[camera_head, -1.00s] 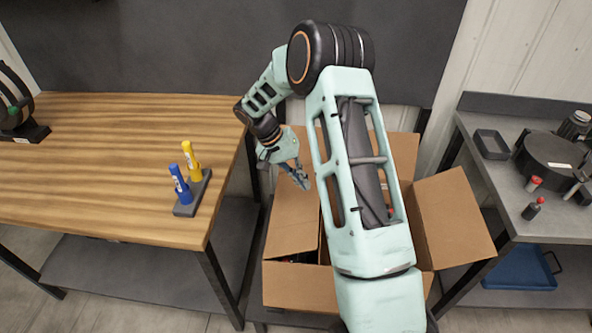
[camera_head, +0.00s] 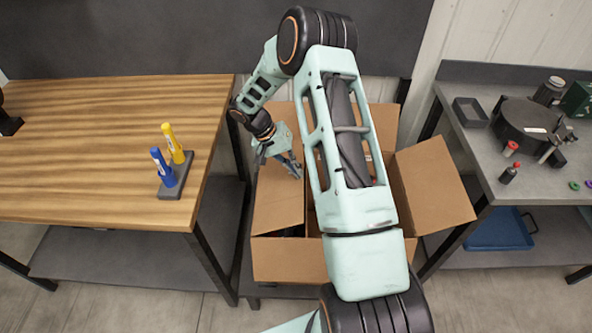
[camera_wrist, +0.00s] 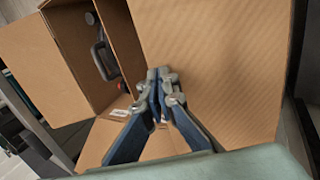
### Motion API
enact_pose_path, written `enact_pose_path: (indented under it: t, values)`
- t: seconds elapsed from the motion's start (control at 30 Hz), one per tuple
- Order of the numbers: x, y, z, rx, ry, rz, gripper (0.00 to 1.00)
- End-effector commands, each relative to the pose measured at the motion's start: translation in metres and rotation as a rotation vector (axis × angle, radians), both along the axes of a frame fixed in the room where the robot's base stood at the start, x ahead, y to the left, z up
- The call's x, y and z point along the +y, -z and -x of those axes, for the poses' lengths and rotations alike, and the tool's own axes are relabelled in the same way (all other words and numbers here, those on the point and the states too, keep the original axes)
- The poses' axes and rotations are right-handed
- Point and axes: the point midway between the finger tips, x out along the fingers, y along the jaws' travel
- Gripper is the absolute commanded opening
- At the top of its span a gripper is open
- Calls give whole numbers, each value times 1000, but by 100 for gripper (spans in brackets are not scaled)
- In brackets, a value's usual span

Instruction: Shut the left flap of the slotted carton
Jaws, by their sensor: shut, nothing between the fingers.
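The slotted carton (camera_head: 290,262) is an open brown cardboard box standing between the two benches. Its left flap (camera_head: 276,205) slants along the left side of the opening; it appears as the large panel (camera_wrist: 215,60) in the wrist view. The right flap (camera_head: 432,185) is folded outward. My gripper (camera_head: 297,172) is shut and empty, its fingertips over the left flap. In the wrist view the closed fingertips (camera_wrist: 160,82) lie against the panel's image; I cannot tell whether they touch it. My arm hides much of the opening.
A wooden bench (camera_head: 90,150) stands left with a blue marker (camera_head: 163,168) and a yellow marker (camera_head: 173,143) in a holder. A grey bench (camera_head: 500,170) stands right with a round black device (camera_head: 525,120). Dark items (camera_wrist: 103,60) lie inside the carton.

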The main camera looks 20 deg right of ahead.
Motion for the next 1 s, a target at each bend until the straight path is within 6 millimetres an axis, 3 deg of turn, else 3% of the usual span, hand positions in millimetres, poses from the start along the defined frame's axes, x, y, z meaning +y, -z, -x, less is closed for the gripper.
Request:
enact_pose_path:
  t: [0.8,1.0]
  values:
    - [-11,20,5,-1,1,-4,0]
    - [-22,34,9,-84,8,-198,0]
